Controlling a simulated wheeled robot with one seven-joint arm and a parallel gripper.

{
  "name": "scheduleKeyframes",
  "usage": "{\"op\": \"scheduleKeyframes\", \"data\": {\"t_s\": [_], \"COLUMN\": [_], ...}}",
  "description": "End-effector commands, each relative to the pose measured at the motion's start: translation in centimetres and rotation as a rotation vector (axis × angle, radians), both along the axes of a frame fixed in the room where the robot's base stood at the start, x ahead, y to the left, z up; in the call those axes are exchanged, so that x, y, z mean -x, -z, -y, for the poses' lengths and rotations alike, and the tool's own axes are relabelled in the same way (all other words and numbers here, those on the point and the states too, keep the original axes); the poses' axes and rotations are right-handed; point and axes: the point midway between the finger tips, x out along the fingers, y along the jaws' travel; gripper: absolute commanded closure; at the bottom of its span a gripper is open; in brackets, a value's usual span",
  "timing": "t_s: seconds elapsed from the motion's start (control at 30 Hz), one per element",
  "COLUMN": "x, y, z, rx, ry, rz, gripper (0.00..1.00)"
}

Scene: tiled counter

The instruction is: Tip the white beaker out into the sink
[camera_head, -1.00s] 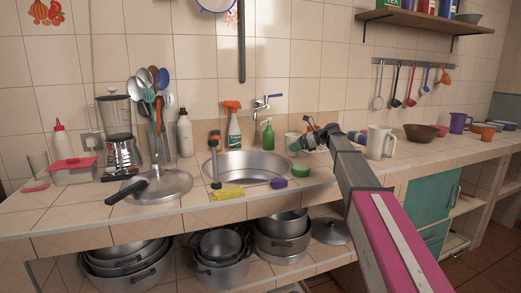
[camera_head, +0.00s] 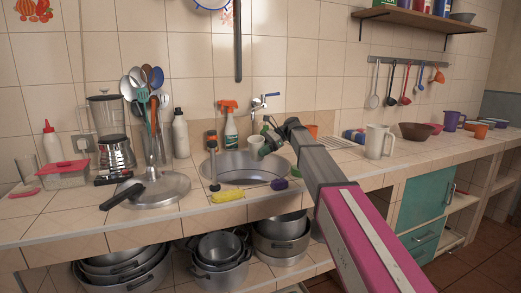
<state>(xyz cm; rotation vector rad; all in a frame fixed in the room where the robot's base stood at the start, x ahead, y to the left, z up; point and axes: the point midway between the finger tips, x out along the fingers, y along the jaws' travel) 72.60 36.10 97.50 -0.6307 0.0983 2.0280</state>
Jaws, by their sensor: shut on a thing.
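The white beaker (camera_head: 257,142) is small in view, above the back right part of the round metal sink (camera_head: 232,174). It looks roughly upright; any slight tilt is too small to tell, and its inside cannot be seen. My gripper (camera_head: 268,139) is shut on the beaker from its right side, and the fingers partly hide it. My arm reaches in from the lower right and covers the counter just right of the sink.
A spray bottle (camera_head: 230,127) and the tap (camera_head: 262,101) stand behind the sink. A yellow cloth (camera_head: 228,196) and purple sponge (camera_head: 279,184) lie at its front edge. A pan lid (camera_head: 160,189) is left; a white pitcher (camera_head: 378,141) stands right.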

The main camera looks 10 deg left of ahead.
Motion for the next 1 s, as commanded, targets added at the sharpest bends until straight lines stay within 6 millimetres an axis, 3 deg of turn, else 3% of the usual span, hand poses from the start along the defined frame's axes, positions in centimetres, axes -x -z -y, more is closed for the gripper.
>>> {"op": "scheduleKeyframes", "data": {"t_s": [0.53, 0.93, 1.0], "x": [4.0, 3.4, 2.9], "y": [-0.6, -1.4, -1.5], "z": [0.2, 0.2, 0.1], "rx": [-0.005, -0.02, -0.02], "ry": [0.001, 0.002, 0.002], "rz": [0.139, 0.702, 0.717], "gripper": [0.68, 0.68, 0.68]}}
